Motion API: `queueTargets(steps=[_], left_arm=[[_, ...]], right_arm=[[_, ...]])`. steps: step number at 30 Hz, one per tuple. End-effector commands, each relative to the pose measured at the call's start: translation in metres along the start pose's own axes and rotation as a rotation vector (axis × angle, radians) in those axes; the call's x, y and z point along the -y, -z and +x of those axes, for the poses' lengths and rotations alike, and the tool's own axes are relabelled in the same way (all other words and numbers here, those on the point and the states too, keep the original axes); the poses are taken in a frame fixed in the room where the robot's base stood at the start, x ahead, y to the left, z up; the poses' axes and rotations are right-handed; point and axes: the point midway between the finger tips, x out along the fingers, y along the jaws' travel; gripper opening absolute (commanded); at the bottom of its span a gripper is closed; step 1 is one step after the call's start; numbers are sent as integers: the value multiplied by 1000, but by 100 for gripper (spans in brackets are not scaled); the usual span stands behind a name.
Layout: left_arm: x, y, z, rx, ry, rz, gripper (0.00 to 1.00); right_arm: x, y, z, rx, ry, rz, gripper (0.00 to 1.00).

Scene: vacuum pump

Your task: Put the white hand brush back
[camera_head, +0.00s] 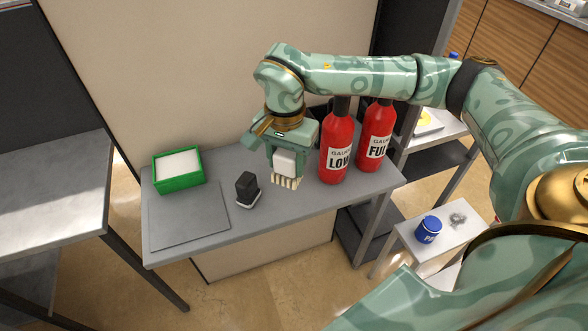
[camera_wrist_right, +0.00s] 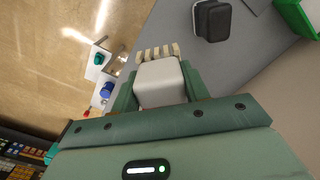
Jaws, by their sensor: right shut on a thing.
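The white hand brush (camera_head: 286,164) has a white block body and cream bristles pointing down. My right gripper (camera_head: 287,170) is shut on its body, over the grey table (camera_head: 318,206), left of the red extinguishers. In the right wrist view the brush (camera_wrist_right: 160,83) sits between the two green fingers, with the bristle tufts showing past its far edge. I cannot tell whether the bristles touch the table or hang just above it. My left gripper is not in view.
A black block-like object (camera_head: 246,187) stands left of the brush. A green box with white contents (camera_head: 180,183) and a flat grey plate (camera_head: 190,222) are farther left. Red extinguishers marked LOW (camera_head: 338,145) and FULL (camera_head: 375,138) stand close right. A blue can (camera_head: 428,230) stands on a side stand.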

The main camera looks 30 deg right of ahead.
Motion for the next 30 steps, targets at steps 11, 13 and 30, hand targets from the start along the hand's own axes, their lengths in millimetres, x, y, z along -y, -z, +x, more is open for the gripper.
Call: queueTargets(steps=[11, 13, 30], left_arm=[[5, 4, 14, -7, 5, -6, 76], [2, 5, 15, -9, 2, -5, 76], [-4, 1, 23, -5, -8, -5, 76]], right_arm=[[11, 45, 52, 0, 2, -1, 24], [12, 48, 56, 0, 2, -1, 24], [12, 52, 93, 0, 1, -2, 24]])
